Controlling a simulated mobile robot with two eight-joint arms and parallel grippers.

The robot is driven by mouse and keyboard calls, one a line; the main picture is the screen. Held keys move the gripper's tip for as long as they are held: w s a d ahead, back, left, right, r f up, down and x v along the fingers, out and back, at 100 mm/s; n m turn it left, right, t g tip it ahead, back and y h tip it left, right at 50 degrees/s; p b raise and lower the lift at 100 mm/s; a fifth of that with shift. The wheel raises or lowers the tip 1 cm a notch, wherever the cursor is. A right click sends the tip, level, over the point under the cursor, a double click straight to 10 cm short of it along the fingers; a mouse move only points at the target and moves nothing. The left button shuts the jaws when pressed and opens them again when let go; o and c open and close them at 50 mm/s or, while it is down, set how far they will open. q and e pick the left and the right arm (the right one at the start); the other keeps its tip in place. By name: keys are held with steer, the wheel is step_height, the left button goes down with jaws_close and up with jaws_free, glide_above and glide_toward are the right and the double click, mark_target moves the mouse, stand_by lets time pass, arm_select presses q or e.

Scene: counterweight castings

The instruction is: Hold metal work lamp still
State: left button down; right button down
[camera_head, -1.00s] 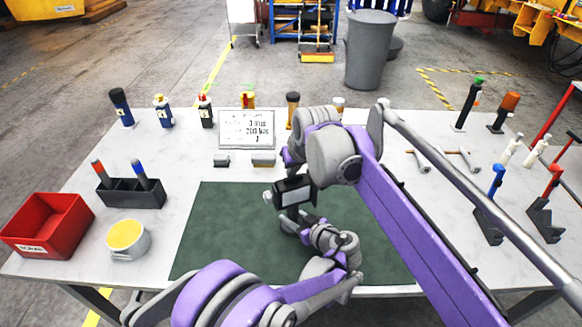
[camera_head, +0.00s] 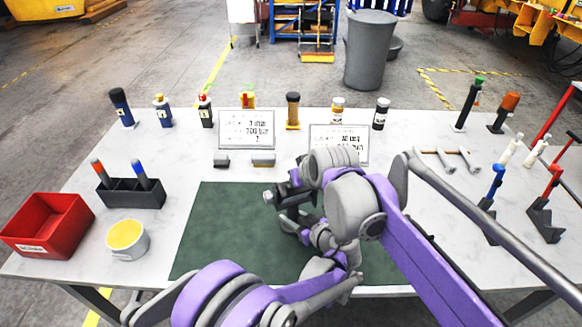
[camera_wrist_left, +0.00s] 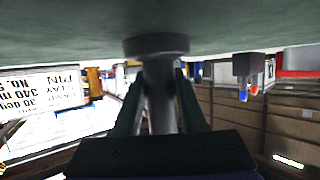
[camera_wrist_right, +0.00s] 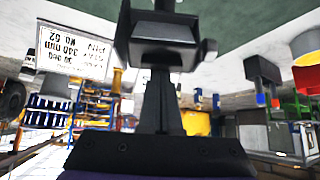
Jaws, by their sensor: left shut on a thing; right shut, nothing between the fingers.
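The metal work lamp (camera_head: 284,194) stands over the green mat, with a dark boxy head and a small side knob. In the left wrist view its grey stem (camera_wrist_left: 160,85) rises from a round foot against the mat. My left gripper (camera_head: 291,219) is shut around this stem. In the right wrist view the dark lamp head (camera_wrist_right: 165,42) is just beyond my right gripper (camera_wrist_right: 158,85), which is shut and empty; whether they touch I cannot tell. The arms hide part of the lamp in the head view.
The green mat (camera_head: 215,235) is clear on its left. A red bin (camera_head: 48,226), a cup with yellow contents (camera_head: 128,240) and a dark holder (camera_head: 131,193) stand at left. Printed signs (camera_head: 246,128) and bottles line the back. Clamp-like tools (camera_head: 541,220) stand at right.

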stand_by(0.4)
steer(key=w+r, duration=0.1)
steer(key=w+a+r, duration=0.1)
steer(key=w, duration=0.1)
steer(key=shift+w+a+r, duration=0.1)
steer(key=shift+w+a, duration=0.05)
steer(key=v, duration=0.9)
steer(key=shift+s+d, duration=0.3)
steer(key=shift+s, duration=0.3)
arm_select(q)
steer(key=shift+c, duration=1.9)
jaws_free()
